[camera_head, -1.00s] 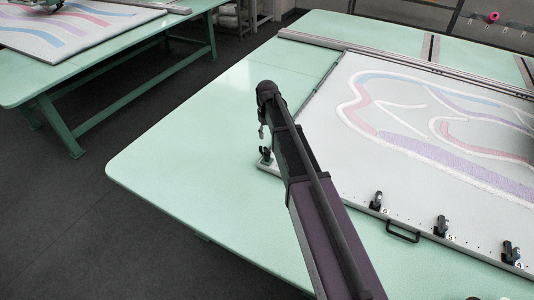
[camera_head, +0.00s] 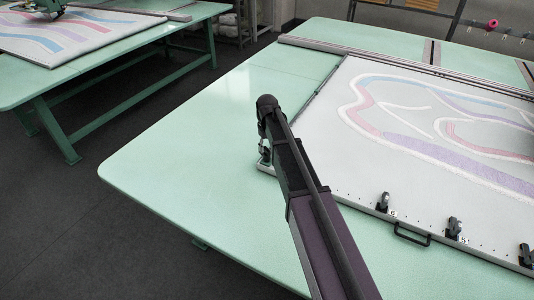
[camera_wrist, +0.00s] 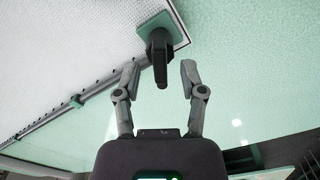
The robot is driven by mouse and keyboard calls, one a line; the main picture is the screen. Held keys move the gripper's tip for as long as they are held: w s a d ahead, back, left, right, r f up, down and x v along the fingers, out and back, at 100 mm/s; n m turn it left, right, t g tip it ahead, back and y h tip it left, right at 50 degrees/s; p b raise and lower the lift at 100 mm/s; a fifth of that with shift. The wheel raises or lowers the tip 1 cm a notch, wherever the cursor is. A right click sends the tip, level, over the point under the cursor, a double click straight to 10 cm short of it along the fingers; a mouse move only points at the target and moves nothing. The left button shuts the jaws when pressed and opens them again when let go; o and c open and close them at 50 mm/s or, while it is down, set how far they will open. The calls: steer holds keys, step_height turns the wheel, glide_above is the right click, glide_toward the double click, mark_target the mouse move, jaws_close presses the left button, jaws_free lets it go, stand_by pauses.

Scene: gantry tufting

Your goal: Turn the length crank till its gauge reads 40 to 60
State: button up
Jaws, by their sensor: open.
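My gripper (camera_wrist: 160,67) is open and empty in the wrist view, its two fingers spread either side of a dark upright lever (camera_wrist: 159,55). The lever stands on a green square plate (camera_wrist: 180,22) at the corner of the white framed cloth (camera_wrist: 60,50). It looks like a clamp, and I cannot tell whether it touches the fingers. I cannot make out a length crank or a gauge in either view.
Several black clamps, such as one at the front edge (camera_head: 383,202), line the cloth frame beside a black handle (camera_head: 412,234). The green table (camera_head: 190,150) is clear left of the cloth. A second table (camera_head: 110,75) stands at the back left.

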steer(key=shift+f+b, duration=0.45)
steer(key=shift+f, duration=0.25)
steer(key=shift+c, duration=0.2)
jaws_close()
